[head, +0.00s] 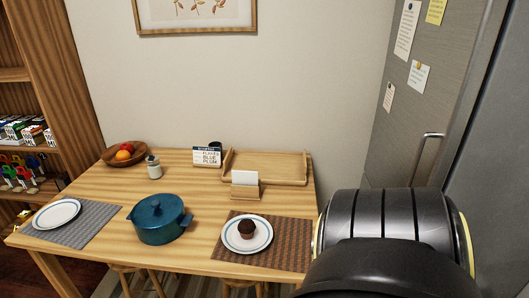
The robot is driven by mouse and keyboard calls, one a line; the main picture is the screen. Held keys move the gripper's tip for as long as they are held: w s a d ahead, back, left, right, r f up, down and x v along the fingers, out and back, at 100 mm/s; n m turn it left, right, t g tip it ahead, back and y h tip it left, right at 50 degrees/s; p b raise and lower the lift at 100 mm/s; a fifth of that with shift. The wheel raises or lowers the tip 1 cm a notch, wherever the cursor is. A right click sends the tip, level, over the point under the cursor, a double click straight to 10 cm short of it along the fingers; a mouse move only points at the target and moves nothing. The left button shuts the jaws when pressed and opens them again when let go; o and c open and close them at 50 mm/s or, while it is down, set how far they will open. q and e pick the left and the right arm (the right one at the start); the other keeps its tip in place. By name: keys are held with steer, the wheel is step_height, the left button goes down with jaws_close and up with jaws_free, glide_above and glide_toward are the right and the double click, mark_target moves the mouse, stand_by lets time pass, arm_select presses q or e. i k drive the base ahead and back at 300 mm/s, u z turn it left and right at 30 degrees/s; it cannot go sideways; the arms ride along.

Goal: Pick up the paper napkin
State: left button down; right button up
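White paper, which looks like the napkin (244,178), stands upright in a small wooden holder (245,192). The holder is on the wooden table (190,190), in front of a wooden tray (265,181) and behind the right placemat. Whether it holds one napkin or several cannot be told. Neither of my grippers is in view.
A teal pot (159,220) stands left of the brown placemat (285,255), which bears a plate (264,246) with a muffin (246,229). A shaker (153,168), fruit bowl (112,158) and sign (207,156) stand farther back. A fridge (440,100) is right.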

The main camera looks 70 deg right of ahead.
mark_target(241, 177)
steer(key=z, duration=1.4)
